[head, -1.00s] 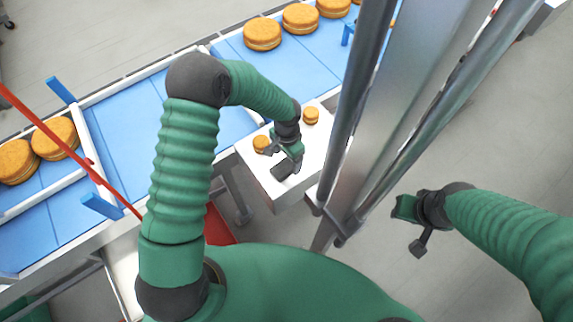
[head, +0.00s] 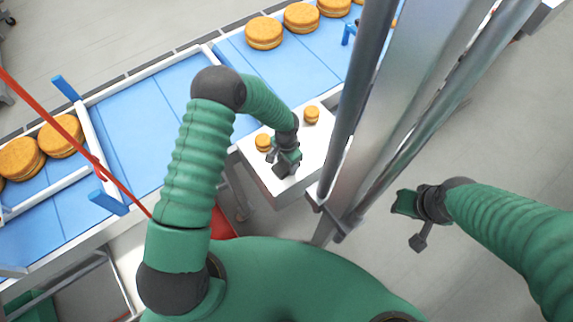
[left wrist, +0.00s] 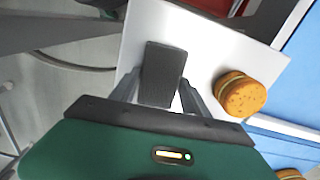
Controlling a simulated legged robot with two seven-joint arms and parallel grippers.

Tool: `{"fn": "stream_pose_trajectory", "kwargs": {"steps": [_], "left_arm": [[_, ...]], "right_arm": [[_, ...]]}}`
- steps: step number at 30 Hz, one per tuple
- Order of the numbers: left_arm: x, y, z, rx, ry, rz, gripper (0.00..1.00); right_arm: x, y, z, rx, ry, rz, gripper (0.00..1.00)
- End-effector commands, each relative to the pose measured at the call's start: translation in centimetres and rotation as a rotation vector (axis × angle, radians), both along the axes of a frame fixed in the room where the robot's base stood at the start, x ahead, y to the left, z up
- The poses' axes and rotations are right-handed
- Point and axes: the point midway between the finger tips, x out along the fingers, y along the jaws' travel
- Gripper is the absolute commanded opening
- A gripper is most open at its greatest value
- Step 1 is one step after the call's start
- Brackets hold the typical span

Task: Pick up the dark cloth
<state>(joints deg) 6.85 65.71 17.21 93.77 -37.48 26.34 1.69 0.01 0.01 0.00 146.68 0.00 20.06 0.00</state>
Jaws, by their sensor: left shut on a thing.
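The dark cloth (left wrist: 162,70) shows in the left wrist view as a small dark grey folded block between my two fingers, over the white tabletop. In the head view the cloth (head: 286,167) is a dark patch at the front of the white stand, partly hidden by the gripper. My left gripper (head: 284,157) is shut on it; its fingers (left wrist: 157,94) flank the near end of the cloth. Whether the cloth still touches the tabletop is hard to tell. My right gripper (head: 407,224) is apart from everything on the right, its fingers spread and empty.
The white stand (head: 322,154) also bears two small filled rounds (head: 263,142) (head: 311,114); one sits close beside the left gripper. A blue conveyor (head: 140,130) with larger rounds (head: 264,33) runs behind. Grey metal posts (head: 385,130) rise right of the stand.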

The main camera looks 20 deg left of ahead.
Motion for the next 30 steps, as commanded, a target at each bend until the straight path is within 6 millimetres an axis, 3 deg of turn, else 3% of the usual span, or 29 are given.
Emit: {"fn": "stream_pose_trajectory", "kwargs": {"steps": [4,5,14,24,30], "left_arm": [[0.0,0.0,0.0,0.0,0.0,0.0,0.14],[0.0,0.0,0.0,0.0,0.0,0.0,0.07],[0.1,0.0,0.9,-0.001,-0.003,0.002,0.07],[0.1,0.0,8.3,0.0,-0.005,0.002,0.07],[0.0,0.0,10.0,-0.001,0.0,0.0,0.07]], "right_arm": [[0.0,0.0,0.0,0.0,0.0,0.0,0.35],[0.0,0.0,0.0,0.0,0.0,0.0,0.35],[0.0,0.0,-0.6,0.0,0.0,0.0,0.35],[0.0,0.0,-3.3,0.0,0.0,0.0,0.35],[0.0,0.0,-3.4,0.0,0.0,0.0,0.35]]}}
